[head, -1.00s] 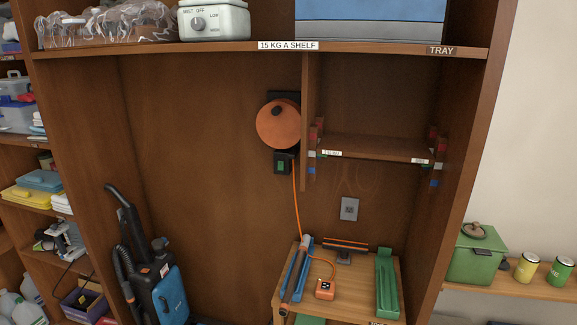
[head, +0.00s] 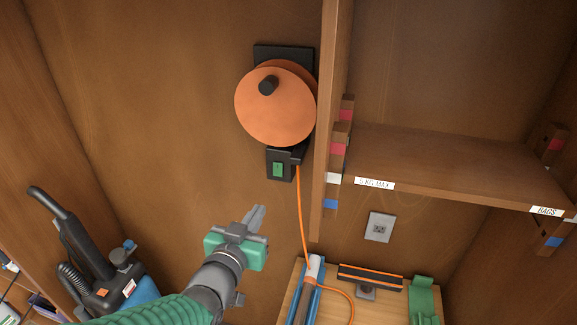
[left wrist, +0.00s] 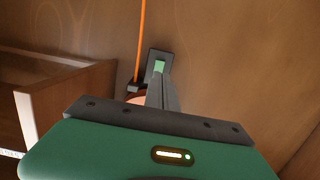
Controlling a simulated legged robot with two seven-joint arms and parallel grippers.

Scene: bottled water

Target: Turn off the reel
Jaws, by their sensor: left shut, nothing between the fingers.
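The orange cable reel (head: 272,104) is mounted on the wooden back wall, with a black knob (head: 267,85) on its face. Below it is a black switch box (head: 286,154) with a green switch (head: 278,169); the green switch (left wrist: 159,66) also shows in the left wrist view, just past my fingertips. An orange cord (head: 303,222) hangs from the box. My left gripper (head: 257,211) is shut and empty, below and left of the switch in the head view, apart from it. In the wrist view its fingers (left wrist: 161,80) point at the switch and partly hide the reel. My right gripper is not in view.
A wooden upright (head: 326,120) and a shelf (head: 440,165) stand close to the right of the reel. A small bench with green and blue holders (head: 424,300) lies below. A black and blue vacuum cleaner (head: 95,270) stands at left. The wall left of the reel is clear.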

